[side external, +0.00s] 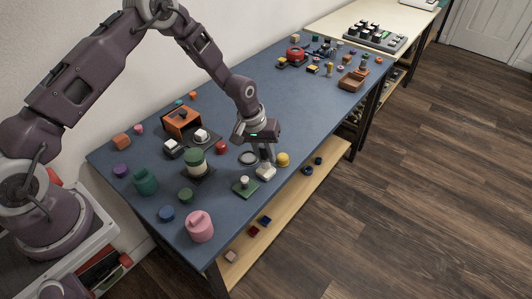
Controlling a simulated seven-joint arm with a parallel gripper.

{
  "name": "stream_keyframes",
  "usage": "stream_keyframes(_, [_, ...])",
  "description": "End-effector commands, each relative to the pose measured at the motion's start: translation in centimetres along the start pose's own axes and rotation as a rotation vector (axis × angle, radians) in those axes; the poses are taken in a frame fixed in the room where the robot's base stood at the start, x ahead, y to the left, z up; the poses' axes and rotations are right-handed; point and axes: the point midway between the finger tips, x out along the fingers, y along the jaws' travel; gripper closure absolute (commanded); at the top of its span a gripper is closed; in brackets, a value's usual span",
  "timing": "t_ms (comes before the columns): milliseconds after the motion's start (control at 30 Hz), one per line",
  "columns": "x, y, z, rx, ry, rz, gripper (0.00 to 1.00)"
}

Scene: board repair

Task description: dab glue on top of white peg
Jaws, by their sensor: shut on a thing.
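My gripper (266,163) points down over the near middle of the blue table. It is shut on a pale grey-white piece (266,173); whether this is a glue applicator cannot be told. A small green board (244,187) lies on the table just left of and nearer than the gripper. A small pale upright bit (243,180) stands on the board and may be the white peg, but it is too small to be sure. The held piece is beside the board in the picture. Any gap between them, and any glue, cannot be made out.
A yellow piece (282,159) stands close right of the gripper. A green-and-cream jar (196,162), a pink jar (199,227) and an orange box (181,121) stand further left. The table middle is clear.

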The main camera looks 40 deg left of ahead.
Motion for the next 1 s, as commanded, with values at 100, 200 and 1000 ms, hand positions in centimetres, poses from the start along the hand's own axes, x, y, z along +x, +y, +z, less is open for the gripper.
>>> stream_keyframes(100, [-0.02, 0.01, -0.01, 0.000, 0.000, 0.000, 1.00])
stream_keyframes(200, [-0.02, 0.01, -0.01, 0.000, 0.000, 0.000, 1.00])
stream_keyframes(1000, [0.69, -0.15, 0.07, 0.000, 0.000, 0.000, 1.00])
